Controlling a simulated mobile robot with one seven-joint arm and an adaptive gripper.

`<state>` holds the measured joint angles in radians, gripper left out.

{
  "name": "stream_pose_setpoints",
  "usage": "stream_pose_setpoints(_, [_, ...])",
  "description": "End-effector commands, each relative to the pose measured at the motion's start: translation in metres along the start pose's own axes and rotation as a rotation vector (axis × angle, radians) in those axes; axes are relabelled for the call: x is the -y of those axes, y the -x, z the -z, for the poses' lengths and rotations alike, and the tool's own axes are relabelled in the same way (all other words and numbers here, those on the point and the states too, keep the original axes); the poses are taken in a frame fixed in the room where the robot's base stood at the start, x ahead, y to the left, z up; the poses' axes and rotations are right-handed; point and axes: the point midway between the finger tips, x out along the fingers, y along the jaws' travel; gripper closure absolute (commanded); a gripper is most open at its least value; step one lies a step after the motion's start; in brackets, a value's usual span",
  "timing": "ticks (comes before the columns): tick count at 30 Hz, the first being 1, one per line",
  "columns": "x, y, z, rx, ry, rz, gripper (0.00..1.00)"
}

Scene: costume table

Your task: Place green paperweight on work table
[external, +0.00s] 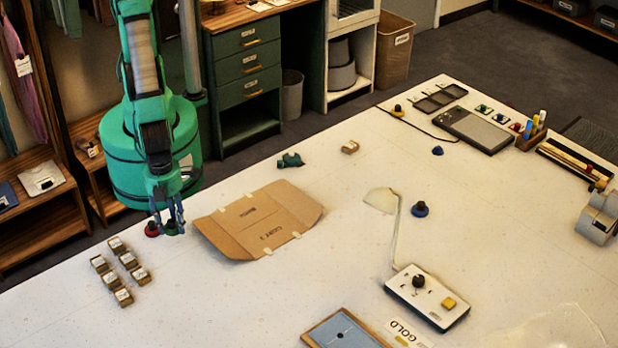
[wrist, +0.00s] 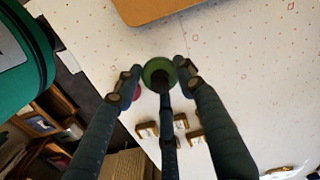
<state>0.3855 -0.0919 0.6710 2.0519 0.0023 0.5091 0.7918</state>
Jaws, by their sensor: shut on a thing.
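The green paperweight (external: 171,229) is a small round piece with a dark knob, near the back-left edge of the white work table (external: 340,245). My gripper (external: 167,221) points down and is shut on it. In the wrist view the paperweight (wrist: 154,68) sits between the fingertips (wrist: 160,82). I cannot tell whether its base touches the table. A red paperweight (external: 152,230) stands just left of it. In the wrist view the red one (wrist: 136,92) is partly hidden behind a finger.
A flat cardboard piece (external: 225,232) lies just right of my gripper. Several small labelled blocks (external: 128,260) stand in front and left. The front-left tabletop is bare.

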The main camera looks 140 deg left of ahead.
Motion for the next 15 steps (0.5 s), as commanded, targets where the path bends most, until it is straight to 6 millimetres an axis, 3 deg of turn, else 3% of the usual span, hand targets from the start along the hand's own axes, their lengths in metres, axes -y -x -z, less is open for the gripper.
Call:
stream_pose_setpoints(9, [0.042,-0.007,0.04,0.001,0.0,-0.001,0.96])
stream_pose_setpoints(15, [0.06,-0.008,0.056,-0.001,0.0,0.001,0.96])
